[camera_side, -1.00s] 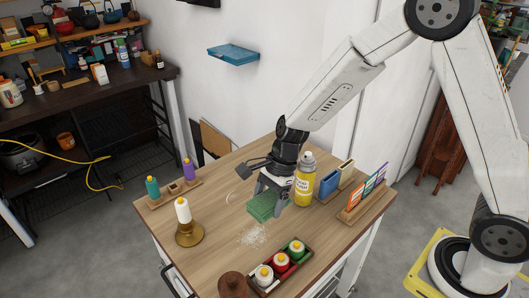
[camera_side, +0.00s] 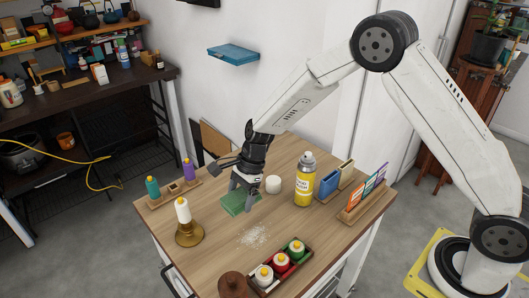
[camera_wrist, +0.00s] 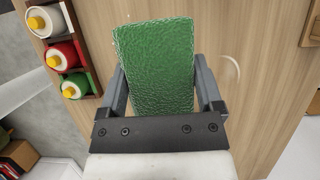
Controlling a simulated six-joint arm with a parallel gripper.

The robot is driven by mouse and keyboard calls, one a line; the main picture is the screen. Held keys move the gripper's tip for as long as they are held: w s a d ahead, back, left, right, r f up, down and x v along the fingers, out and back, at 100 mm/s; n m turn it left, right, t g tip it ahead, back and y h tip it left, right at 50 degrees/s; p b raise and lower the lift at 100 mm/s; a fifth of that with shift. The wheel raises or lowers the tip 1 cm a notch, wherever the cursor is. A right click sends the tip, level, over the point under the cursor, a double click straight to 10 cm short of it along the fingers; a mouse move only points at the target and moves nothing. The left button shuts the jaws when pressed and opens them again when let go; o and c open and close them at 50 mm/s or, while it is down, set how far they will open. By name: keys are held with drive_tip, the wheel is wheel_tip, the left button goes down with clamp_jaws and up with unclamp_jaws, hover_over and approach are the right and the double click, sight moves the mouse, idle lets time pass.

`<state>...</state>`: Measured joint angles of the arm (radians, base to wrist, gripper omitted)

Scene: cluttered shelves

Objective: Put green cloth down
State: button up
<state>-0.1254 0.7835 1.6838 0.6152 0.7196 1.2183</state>
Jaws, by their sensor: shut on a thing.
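The green cloth (camera_side: 236,204) is a folded, textured block at the middle of the wooden table (camera_side: 215,245). My gripper (camera_side: 244,190) is above it with its fingers pointing down, shut on it. In the wrist view the green cloth (camera_wrist: 155,65) sits between the two fingers of my gripper (camera_wrist: 160,95), which touch its sides. In the side view the cloth is at or very near the table top; I cannot tell whether it touches.
A patch of white powder (camera_side: 253,236) lies in front of the cloth. A white round item (camera_side: 273,184) and a yellow spray can (camera_side: 305,180) stand to the right. A tray of bottles (camera_side: 281,266) is at the front.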

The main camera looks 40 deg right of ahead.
hover_over(226, 220)
drive_tip(key=d, duration=0.1)
drive_tip(key=shift+s+f, duration=0.1)
drive_tip(key=shift+f, duration=2.7)
drive_tip(key=shift+w+f, duration=0.3)
drive_tip(key=shift+f, duration=1.55)
drive_tip(key=shift+f, duration=0.25)
drive_tip(key=o, duration=1.1)
drive_tip(key=shift+s, duration=0.15)
drive_tip(key=shift+r, duration=0.1)
drive_tip(key=v, duration=1.2)
drive_tip(key=shift+a+r, duration=0.1)
drive_tip(key=shift+r, duration=0.15)
